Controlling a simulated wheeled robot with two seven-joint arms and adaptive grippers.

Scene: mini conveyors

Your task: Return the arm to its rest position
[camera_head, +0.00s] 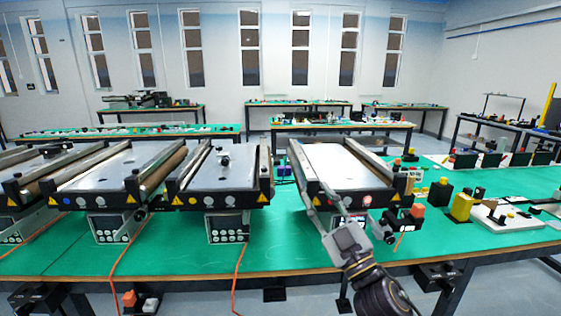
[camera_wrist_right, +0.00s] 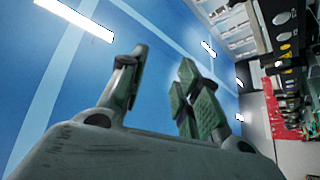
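My right arm (camera_head: 385,292) comes in from the bottom right in the head view. My right gripper (camera_head: 333,203) is in front of the white-topped conveyor (camera_head: 340,166), with its fingers pointing up and to the left over its front edge. Whether it touches the conveyor cannot be told. In the right wrist view my right gripper (camera_wrist_right: 163,65) shows two fingers well apart with nothing between them, against a blue surface with bright strips. My left gripper is not in view.
Grey-topped conveyors (camera_head: 222,172) stand in a row to the left on the green table (camera_head: 280,252).

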